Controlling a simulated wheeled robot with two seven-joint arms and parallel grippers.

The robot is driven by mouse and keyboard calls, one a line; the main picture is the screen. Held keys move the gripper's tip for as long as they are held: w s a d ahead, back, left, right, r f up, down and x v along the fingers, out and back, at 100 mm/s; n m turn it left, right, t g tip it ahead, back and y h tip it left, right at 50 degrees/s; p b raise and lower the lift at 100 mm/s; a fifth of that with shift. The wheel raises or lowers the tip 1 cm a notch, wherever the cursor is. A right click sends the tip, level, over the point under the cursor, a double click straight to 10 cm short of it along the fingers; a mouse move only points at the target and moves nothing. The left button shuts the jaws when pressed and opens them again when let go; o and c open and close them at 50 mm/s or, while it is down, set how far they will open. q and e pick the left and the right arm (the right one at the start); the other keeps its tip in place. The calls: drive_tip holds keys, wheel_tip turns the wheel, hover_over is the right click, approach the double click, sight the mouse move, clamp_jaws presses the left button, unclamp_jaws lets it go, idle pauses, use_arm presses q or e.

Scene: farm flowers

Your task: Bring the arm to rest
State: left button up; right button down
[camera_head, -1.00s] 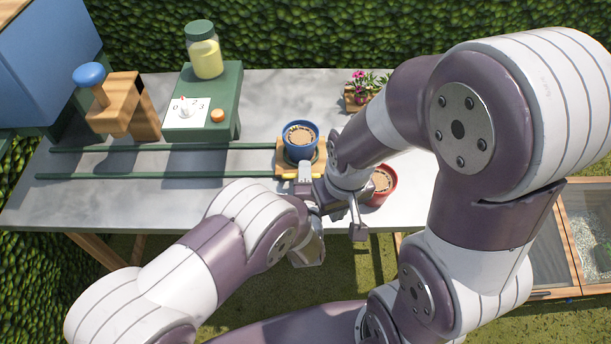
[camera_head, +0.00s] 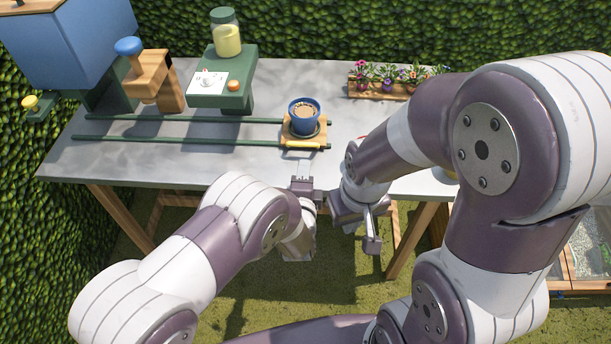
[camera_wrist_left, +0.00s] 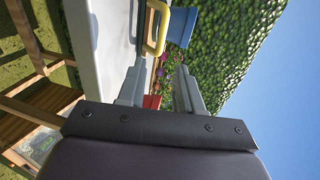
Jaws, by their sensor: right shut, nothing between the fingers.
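My left gripper (camera_head: 303,172) is at the front edge of the table, just in front of a small wooden carriage. In the left wrist view its two fingers (camera_wrist_left: 160,92) stand apart with nothing held between them. My right gripper (camera_head: 370,232) is shut and empty, to the right of the left one and in front of the table edge. The right forearm reaches across the right part of the table in the head view and hides much of it.
A blue pot (camera_head: 304,118) of soil stands on the wooden carriage (camera_head: 317,140) at the rails' right end. A red pot (camera_wrist_left: 152,102) shows between the left fingers.

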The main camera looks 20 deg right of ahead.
idle(0.3)
use_arm(q)
drive_tip(key=s+a+f+n+g, duration=0.2)
drive_tip(key=s+f+n+g, duration=0.4)
drive_tip(key=s+f+g, duration=0.15)
drive_tip(key=s+a+r+n+g+y, duration=0.1)
drive_tip(key=s+a+r+n, duration=0.3)
drive_tip(key=a, duration=0.6)
drive_tip(key=s+a+r+n+g+y+p, duration=0.1)
drive_tip(key=s+a+r+n+g+y, duration=0.1)
drive_tip(key=a+r+n, duration=0.4)
drive_tip(key=s+a+r+n+g+y, duration=0.1)
drive_tip(key=s+a+r+n+g, duration=0.2)
drive_tip(key=a, duration=1.2)
drive_tip(key=s+r+n, duration=0.2)
drive_tip(key=s+r, duration=0.1)
drive_tip(key=r, duration=0.2)
drive_tip(key=shift+r+n+y, duration=0.15)
drive_tip(key=shift+n+y, duration=0.15)
drive_tip(key=shift+y, duration=0.1)
drive_tip(key=shift+s+d, duration=0.1)
drive_tip(key=shift+s, duration=0.05)
